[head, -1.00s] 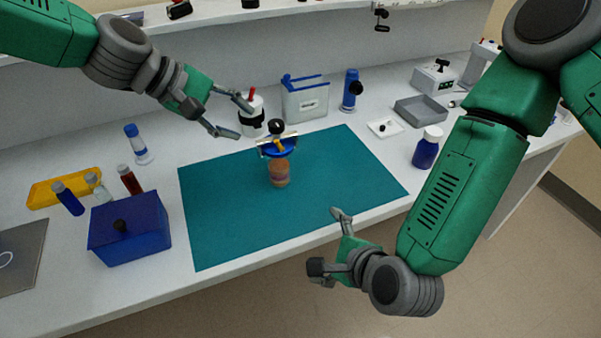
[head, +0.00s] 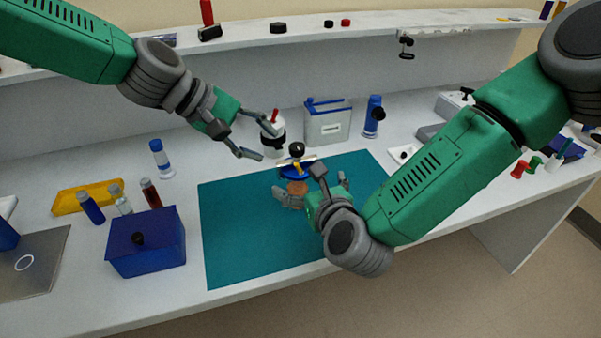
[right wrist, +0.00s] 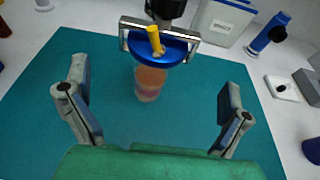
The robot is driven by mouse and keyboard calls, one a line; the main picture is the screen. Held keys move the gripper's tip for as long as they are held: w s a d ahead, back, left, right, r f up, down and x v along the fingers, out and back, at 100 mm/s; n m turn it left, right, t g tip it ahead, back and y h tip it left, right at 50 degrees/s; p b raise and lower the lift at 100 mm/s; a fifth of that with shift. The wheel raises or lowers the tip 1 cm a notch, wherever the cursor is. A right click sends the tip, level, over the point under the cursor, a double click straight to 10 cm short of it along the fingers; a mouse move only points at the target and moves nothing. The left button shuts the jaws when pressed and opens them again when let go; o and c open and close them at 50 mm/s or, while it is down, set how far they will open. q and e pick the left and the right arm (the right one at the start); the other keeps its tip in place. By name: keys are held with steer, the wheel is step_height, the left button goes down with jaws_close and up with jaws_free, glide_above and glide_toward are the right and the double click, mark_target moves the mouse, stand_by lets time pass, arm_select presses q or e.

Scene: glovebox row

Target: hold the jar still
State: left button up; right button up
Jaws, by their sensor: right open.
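The jar (right wrist: 149,84) is small and clear, with orange-brown and purplish contents. It stands upright on the teal mat (head: 235,235). A blue round top (right wrist: 163,50) with a yellow piece, metal bars and a black knob sits over it; the head view shows the jar (head: 297,187) partly hidden by my right gripper. My right gripper (head: 311,184) is open at the near side of the jar. In the right wrist view its fingers (right wrist: 156,80) are spread to either side, with no contact visible. My left gripper (head: 267,143) is open and empty, behind and left of the jar.
A white bottle with a black band (head: 272,138) stands close by my left gripper. Behind are a grey-white container (head: 327,126) and a blue bottle (head: 373,112). A blue box (head: 147,245) and several vials stand left. The mat's left part is clear.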

mark_target(297, 173)
steer(key=x, duration=0.7)
steer(key=shift+s+a, duration=0.1)
steer(key=shift+a, duration=0.25)
arm_select(q)
steer(key=shift+a, duration=0.3)
arm_select(e)
steer(key=shift+d, duration=0.1)
arm_select(q)
steer(key=shift+d, duration=0.1)
arm_select(e)
steer(key=shift+d, duration=0.1)
steer(key=shift+d, duration=0.1)
steer(key=c, duration=1.4)
steer(key=shift+c, duration=0.2)
steer(key=shift+a, duration=0.25)
steer(key=shift+d, duration=0.1)
